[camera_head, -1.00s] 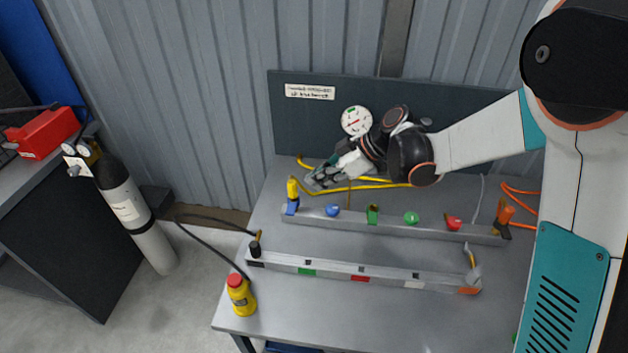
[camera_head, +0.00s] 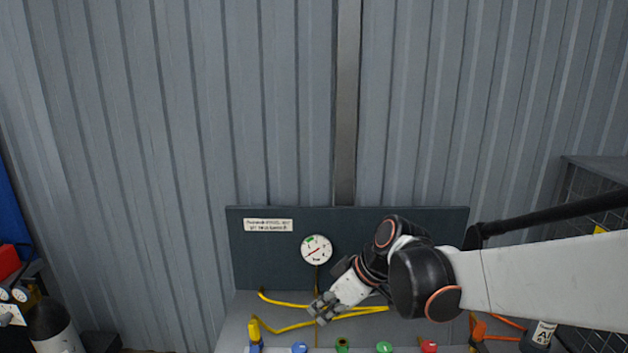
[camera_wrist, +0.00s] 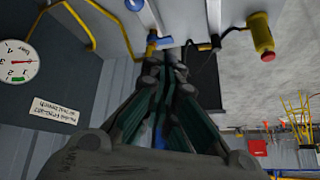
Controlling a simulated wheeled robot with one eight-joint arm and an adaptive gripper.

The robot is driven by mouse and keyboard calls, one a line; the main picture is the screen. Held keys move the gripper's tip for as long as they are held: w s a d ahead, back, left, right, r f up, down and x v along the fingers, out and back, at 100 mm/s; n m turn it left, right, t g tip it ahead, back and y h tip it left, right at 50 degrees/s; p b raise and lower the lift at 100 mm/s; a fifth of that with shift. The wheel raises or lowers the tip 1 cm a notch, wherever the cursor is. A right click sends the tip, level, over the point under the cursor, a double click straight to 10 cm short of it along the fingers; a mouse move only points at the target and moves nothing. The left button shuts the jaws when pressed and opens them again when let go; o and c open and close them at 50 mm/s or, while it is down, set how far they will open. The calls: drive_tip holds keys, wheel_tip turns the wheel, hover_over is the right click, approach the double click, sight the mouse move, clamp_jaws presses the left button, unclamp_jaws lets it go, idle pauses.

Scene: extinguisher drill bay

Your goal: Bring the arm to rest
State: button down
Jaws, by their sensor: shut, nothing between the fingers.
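My gripper (camera_head: 322,308) is shut and empty. In the head view it hangs in front of the dark back panel (camera_head: 262,266), below and close to the round white gauge (camera_head: 316,249), with my arm reaching in from the right. In the wrist view my gripper (camera_wrist: 172,75) shows its fingers together, pointing toward the bench edge. The gauge (camera_wrist: 18,65) is at the left of that view, with a white label (camera_wrist: 39,116) near it.
Yellow hoses (camera_head: 285,299) run close around my gripper. Blue (camera_head: 300,348), green (camera_head: 384,347) and red (camera_head: 429,346) knobs line the bench below. The corrugated wall is behind.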

drive_tip(key=s+d+r+m+t+h, duration=0.3)
drive_tip(key=s+d+m+h, duration=0.3)
drive_tip(key=s+d+m, duration=0.5)
drive_tip(key=s+d+t, duration=0.1)
drive_tip(key=s+d, duration=0.5)
drive_tip(key=d, duration=0.1)
drive_tip(key=shift+s+r+m, duration=0.2)
drive_tip(key=shift+s+m, duration=0.1)
drive_tip(key=shift+s, duration=0.1)
